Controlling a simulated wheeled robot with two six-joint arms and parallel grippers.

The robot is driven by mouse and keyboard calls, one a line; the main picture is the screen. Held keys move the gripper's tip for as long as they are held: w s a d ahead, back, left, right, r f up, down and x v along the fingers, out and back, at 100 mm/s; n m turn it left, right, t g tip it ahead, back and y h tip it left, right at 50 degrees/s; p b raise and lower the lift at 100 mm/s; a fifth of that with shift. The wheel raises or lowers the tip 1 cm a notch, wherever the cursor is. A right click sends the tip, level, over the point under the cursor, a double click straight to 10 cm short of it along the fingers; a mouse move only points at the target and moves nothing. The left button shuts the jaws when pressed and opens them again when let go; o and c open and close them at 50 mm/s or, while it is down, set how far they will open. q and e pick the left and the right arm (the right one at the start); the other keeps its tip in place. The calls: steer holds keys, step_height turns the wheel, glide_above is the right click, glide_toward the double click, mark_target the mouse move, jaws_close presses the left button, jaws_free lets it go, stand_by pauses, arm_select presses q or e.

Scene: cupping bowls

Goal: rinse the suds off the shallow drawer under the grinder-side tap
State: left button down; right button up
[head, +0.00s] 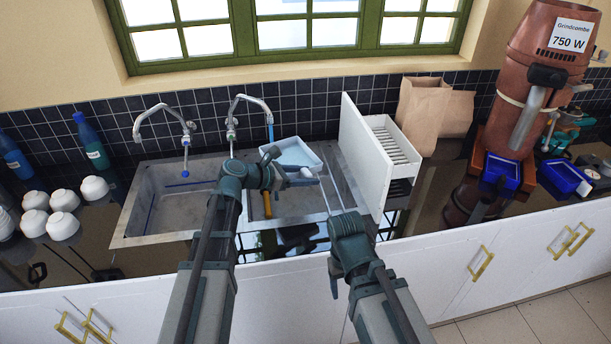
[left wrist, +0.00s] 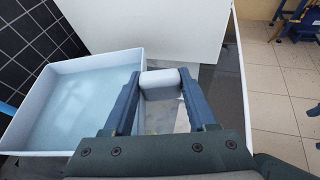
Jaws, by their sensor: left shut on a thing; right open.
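The shallow drawer (head: 296,152), a pale blue-white tray, is over the right sink basin, below and beside the grinder-side tap (head: 252,98). A blue strip hangs from that spout to the drawer's far side; I cannot tell whether it is running water. In the left wrist view the drawer (left wrist: 128,62) has a mottled pale-blue floor; suds are not clearly distinguishable. My left gripper (head: 290,174) is shut on its white handle (left wrist: 160,84) at the near right. My right gripper (head: 334,284) is open, low in front of the counter, its fingers partly hidden.
A white rack (head: 367,150) with slots stands close right of the sink, beside paper bags (head: 420,112). The grinder (head: 535,75) is farther right. The left basin (head: 170,205) is empty under another tap (head: 163,110). Upturned white bowls (head: 62,226) and bottles stand at left.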

arm_select(q)
steer(key=shift+w+a+f+b, duration=0.5)
steer(key=shift+w+a, duration=0.35)
steer(key=shift+w, duration=0.4)
steer(key=shift+w+a+f+b, duration=0.4)
steer(key=shift+w+a+f, duration=0.35)
steer(key=shift+w, duration=0.55)
steer(key=shift+w+a+f+b, duration=0.45)
steer(key=shift+w+a, duration=0.45)
steer(key=shift+w, duration=0.35)
steer(key=shift+s, duration=0.1)
steer(key=s+d, duration=0.5)
steer(key=s, duration=0.2)
steer(key=shift+s, duration=0.2)
stand_by(0.4)
stand_by(1.2)
step_height(320, 180, up, 13)
steer(key=p, duration=1.3)
steer(key=shift+r, duration=0.1)
